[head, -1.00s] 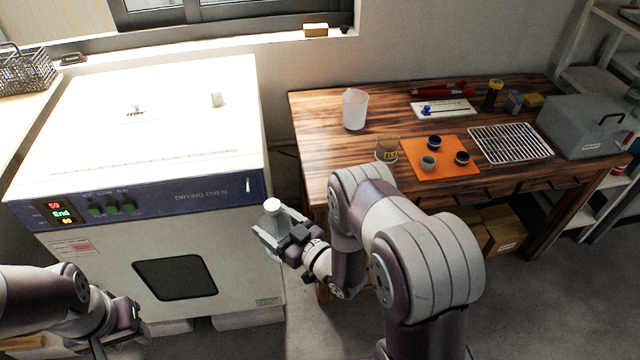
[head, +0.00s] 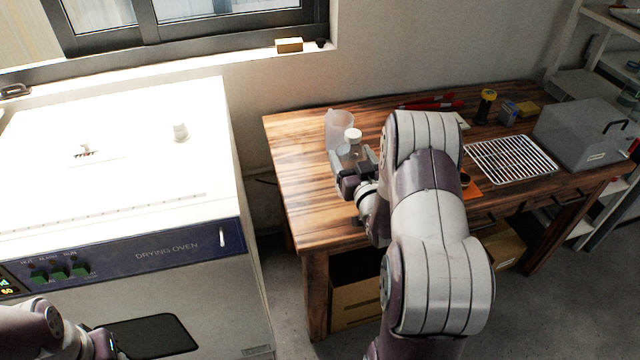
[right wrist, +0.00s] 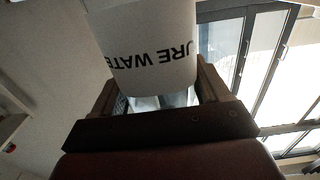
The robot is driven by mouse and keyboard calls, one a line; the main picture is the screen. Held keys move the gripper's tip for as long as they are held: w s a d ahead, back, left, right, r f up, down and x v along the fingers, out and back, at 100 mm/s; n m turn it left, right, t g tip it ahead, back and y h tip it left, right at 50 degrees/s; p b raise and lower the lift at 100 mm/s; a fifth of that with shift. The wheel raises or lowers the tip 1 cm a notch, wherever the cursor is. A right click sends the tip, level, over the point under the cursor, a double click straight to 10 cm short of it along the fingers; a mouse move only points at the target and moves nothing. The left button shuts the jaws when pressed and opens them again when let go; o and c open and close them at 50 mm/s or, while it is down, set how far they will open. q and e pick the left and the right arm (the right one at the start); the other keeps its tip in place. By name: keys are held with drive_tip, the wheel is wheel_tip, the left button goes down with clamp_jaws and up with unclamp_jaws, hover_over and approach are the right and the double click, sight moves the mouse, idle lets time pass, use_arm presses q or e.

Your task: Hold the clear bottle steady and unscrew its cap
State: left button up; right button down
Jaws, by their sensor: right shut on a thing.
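My right gripper (head: 352,172) is shut on the clear bottle (head: 354,152) and holds it roughly upright over the table's left part. The white cap (head: 353,134) sits on top of the bottle. In the right wrist view a clear surface (right wrist: 165,101) shows between the fingers. A white surface with upside-down lettering, partly "WATE", (right wrist: 150,45) fills the top there; I cannot tell whether it is the bottle's label. My left arm is at the lower left, with only part of its gripper (head: 102,345) in view; its fingertips are hidden.
A wire rack (head: 512,158) and grey box (head: 585,130) are to the right. The drying oven (head: 150,235) stands left. My right arm hides the table's middle.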

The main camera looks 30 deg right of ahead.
drive_tip(key=w+a+f, duration=0.4)
drive_tip(key=w+f, duration=0.2)
drive_tip(key=f, duration=0.3)
drive_tip(key=shift+w+b, duration=0.3)
unclamp_jaws()
